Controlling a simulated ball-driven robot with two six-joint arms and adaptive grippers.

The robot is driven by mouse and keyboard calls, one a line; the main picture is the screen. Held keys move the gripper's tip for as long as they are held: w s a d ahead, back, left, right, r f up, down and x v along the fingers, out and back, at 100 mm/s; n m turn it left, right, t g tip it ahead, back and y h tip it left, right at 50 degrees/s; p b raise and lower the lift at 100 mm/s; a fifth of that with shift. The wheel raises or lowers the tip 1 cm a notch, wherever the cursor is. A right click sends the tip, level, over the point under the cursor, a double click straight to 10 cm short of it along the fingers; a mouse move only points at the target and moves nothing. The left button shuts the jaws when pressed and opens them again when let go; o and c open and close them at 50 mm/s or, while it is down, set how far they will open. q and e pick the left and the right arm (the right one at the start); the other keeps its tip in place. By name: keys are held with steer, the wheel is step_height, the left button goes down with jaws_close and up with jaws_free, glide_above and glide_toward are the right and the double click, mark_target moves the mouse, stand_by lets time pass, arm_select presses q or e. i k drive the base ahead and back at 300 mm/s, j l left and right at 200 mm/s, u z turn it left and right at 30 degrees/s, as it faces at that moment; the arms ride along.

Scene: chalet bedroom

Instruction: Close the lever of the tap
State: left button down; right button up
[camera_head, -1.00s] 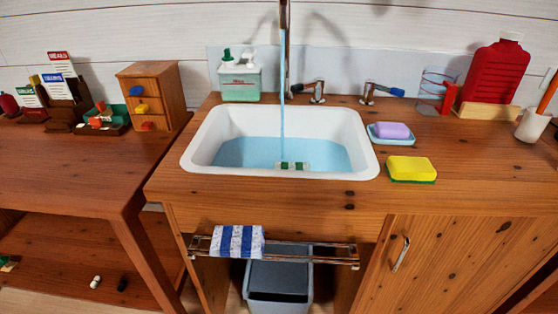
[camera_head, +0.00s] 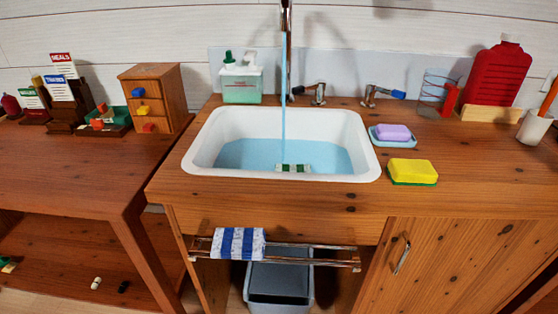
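The tap spout (camera_head: 287,22) rises behind the white sink (camera_head: 197,150), and a blue stream of water (camera_head: 283,80) runs from it into the basin. The basin holds blue water (camera_head: 245,155), with a small green and white object (camera_head: 292,168) in it. Two levers stand on the counter behind the sink: a dark-tipped lever (camera_head: 308,90) just right of the stream and a blue-tipped lever (camera_head: 384,93) further right. I cannot tell which one feeds the stream. Neither of my grippers is in view.
A soap dispenser (camera_head: 241,82) stands behind the sink at left. Purple soap (camera_head: 393,132) on a dish and a yellow sponge (camera_head: 413,170) lie right of the sink. A red container (camera_head: 494,76) stands back right. A towel rail (camera_head: 315,258) crosses the front.

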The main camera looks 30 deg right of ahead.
mark_target(371, 87)
steer(key=z, duration=1.5)
